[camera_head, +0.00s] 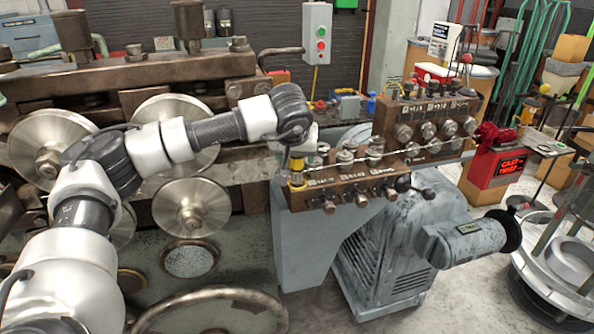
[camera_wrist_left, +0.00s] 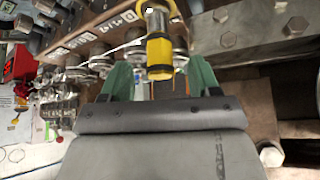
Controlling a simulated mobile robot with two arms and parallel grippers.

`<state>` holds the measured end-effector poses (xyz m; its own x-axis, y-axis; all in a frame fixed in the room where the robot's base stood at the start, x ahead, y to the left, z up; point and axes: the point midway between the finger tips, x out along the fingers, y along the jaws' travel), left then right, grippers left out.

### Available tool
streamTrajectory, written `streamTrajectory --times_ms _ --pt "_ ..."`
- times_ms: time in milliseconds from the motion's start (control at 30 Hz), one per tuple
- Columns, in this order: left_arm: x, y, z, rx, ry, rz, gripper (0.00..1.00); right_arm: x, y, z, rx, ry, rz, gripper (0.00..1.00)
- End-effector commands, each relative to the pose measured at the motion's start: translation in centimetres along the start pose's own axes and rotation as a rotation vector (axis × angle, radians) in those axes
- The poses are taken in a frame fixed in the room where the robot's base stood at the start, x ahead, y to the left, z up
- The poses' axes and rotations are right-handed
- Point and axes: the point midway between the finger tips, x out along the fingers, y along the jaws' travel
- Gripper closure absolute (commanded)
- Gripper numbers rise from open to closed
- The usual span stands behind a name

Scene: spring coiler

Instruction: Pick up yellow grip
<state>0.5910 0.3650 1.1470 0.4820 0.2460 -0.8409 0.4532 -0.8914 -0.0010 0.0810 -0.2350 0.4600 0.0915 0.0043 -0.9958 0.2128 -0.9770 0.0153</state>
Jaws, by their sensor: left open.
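The yellow grip (camera_head: 297,166) is a short yellow cylinder at the left end of the front roller block in the head view. In the left wrist view the yellow grip (camera_wrist_left: 160,55) has a dark lower end and a pale, shiny upper part. My left gripper (camera_head: 299,147) is right at it, reaching in from the left. In the left wrist view the green fingers of my left gripper (camera_wrist_left: 158,70) are open, one on each side of the grip, with gaps visible. My right gripper is in neither view.
The front roller block (camera_head: 345,188) carries several rollers, with a wire running along to a second roller block (camera_head: 432,122). A large machine with steel discs (camera_head: 192,207) stands at left. A grey motor (camera_head: 395,250) sits below.

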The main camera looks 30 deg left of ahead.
Motion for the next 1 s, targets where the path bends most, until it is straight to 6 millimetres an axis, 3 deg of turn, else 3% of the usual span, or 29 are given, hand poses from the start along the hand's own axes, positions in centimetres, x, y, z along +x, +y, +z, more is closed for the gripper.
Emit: streamTrajectory --times_ms 100,233,533,900,1000 --pt "1.7 0.0 -0.2 0.000 -0.003 -0.004 0.38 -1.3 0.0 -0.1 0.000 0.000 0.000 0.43" --pt "3.4 0.0 -0.1 -0.002 -0.003 -0.001 0.38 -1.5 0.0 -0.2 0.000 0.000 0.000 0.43" --pt "3.9 0.0 0.0 -0.001 0.000 0.001 0.40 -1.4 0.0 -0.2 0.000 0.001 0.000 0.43" --pt "3.9 0.0 0.0 -0.002 -0.001 0.000 0.96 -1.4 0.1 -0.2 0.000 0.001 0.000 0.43" --pt "3.8 0.0 -0.1 -0.002 0.001 0.001 1.00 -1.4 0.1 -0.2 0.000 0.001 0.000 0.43"
